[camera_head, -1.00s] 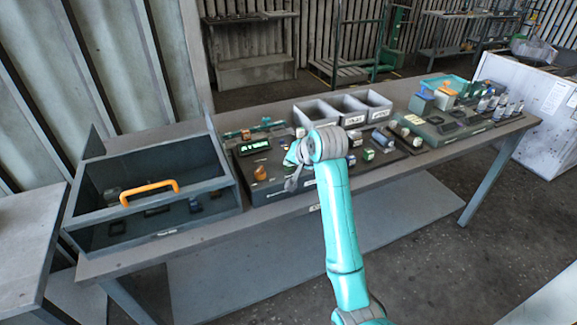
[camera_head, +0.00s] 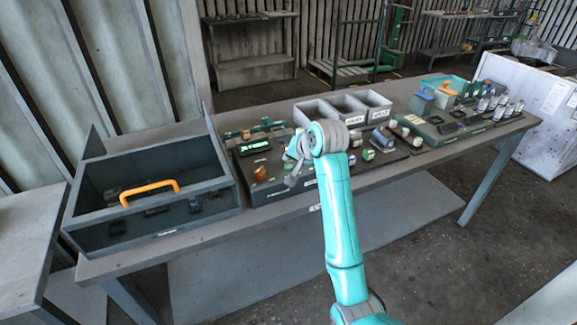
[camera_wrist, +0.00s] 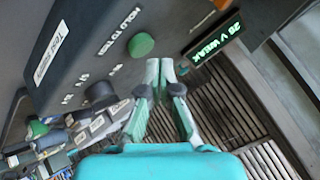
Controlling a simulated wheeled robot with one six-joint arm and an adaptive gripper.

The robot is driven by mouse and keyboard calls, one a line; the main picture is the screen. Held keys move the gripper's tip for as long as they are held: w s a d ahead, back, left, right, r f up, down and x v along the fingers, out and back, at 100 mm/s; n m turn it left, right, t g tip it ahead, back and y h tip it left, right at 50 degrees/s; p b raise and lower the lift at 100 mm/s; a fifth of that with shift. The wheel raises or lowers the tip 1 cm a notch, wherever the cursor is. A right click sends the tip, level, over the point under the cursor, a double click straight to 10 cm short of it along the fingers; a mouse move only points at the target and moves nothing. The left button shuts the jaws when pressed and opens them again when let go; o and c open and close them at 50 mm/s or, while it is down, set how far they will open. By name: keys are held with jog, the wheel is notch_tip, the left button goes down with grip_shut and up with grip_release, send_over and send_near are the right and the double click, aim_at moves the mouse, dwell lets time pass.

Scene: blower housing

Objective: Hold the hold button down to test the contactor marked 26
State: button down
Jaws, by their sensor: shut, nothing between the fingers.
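The green hold button (camera_wrist: 141,45) sits on a dark test panel (camera_wrist: 85,50) in the wrist view, beside lettering that reads "HOLD TO TEST". My gripper (camera_wrist: 160,72) is shut and empty. Its fingertips are close to the button's edge; I cannot tell whether they touch it. In the head view my gripper (camera_head: 292,178) is over the front of the test unit. A lit green display (camera_wrist: 215,43) ends in "V WEAK"; its digits are hard to read. I cannot read a 26 on any contactor.
A black knob (camera_wrist: 100,94) is on the panel near my fingers. An open box with an orange handle (camera_head: 150,192) stands left of the unit. Grey bins (camera_head: 345,105) are behind, and more parts (camera_head: 450,120) crowd the bench to the right.

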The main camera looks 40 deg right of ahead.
aim_at(290, 167)
jog(key=shift+r, duration=0.15)
jog(key=shift+r, duration=2.4)
